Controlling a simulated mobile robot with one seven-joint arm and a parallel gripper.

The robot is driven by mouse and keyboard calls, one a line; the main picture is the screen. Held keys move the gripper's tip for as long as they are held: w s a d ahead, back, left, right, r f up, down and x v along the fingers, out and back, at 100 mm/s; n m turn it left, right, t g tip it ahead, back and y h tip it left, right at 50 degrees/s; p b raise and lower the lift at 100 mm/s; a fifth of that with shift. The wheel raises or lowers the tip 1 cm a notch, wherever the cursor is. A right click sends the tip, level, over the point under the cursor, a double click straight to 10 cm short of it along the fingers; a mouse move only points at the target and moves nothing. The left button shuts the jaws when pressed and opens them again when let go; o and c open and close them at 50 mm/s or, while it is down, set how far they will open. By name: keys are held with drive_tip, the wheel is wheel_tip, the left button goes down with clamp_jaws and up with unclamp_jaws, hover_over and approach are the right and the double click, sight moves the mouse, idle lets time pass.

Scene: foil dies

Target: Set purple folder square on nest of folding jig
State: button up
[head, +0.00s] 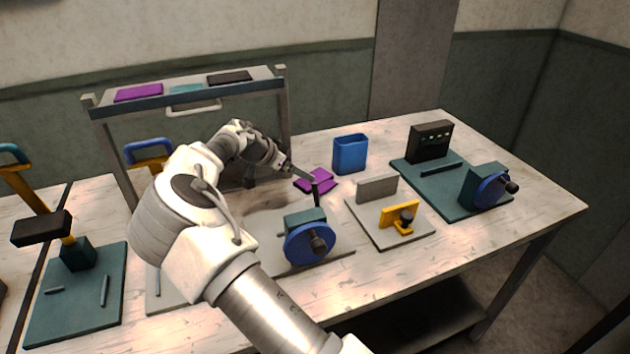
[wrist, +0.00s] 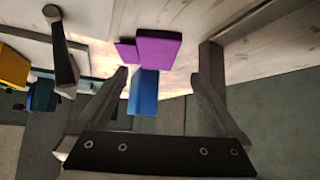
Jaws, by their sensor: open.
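A purple folder (head: 318,176) lies on the pale wooden table behind the grey board with the blue wheel. It shows two purple parts, one larger and one smaller, also in the wrist view (wrist: 160,48). My gripper (head: 287,166) is open and empty, just left of the folder in the head view. In the wrist view my gripper (wrist: 158,76) has the folder beyond its fingertips, roughly between them, not held. I cannot tell for sure which fixture is the folding jig; the grey board (head: 338,250) carries a blue wheel (head: 309,243) and a dark post (head: 319,194).
A blue bin (head: 350,155) stands right of the folder. A board with a yellow clamp (head: 399,214) and a teal board with a crank (head: 487,190) stand further right. A rack (head: 190,97) at the back holds another purple piece (head: 138,92). A teal press (head: 76,290) stands left.

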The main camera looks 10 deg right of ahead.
drive_tip(key=x, duration=0.6)
drive_tip(key=shift+s+d+f, duration=0.1)
drive_tip(key=shift+d+f, duration=0.1)
drive_tip(key=shift+d, duration=0.1)
drive_tip(key=c, duration=1.4)
drive_tip(key=shift+r, duration=0.2)
wheel_tip(320, 180, up, 12)
drive_tip(key=s+d, duration=0.2)
drive_tip(key=s, duration=0.3)
drive_tip(key=s+d, duration=0.3)
drive_tip(key=s, duration=0.3)
drive_tip(key=s+d, duration=0.2)
drive_tip(key=s, duration=0.3)
drive_tip(key=shift+s+d+f, duration=0.15)
drive_tip(key=shift+s+d, duration=0.05)
drive_tip(key=shift+d, duration=0.1)
